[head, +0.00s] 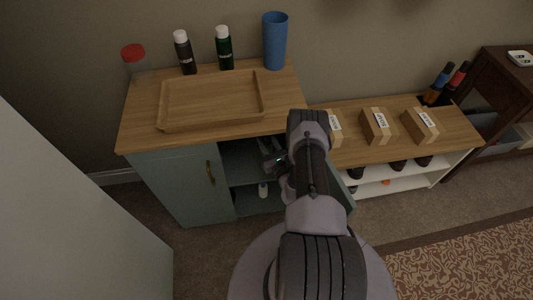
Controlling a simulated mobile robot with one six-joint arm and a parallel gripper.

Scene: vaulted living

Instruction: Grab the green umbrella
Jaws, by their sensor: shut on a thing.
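I cannot make out a green umbrella in the head view. My gripper (268,150) is in front of the open right side of the blue-green cabinet (180,185), just below its wooden top. Its jaws are small and dark here and partly covered by my arm. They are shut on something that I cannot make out. A blue-and-black item (438,82) and a red-and-black item (457,80), perhaps folded umbrellas, stand at the right end of the low bench (355,155), far from my gripper.
A wooden tray (210,126), a red-lidded jar (135,60), two white-capped bottles (185,53) (224,48) and a blue cup (275,42) top the cabinet. Its open door (341,192) lies behind my arm. Boxes (377,125) sit on the bench. A white surface (60,200) fills the left.

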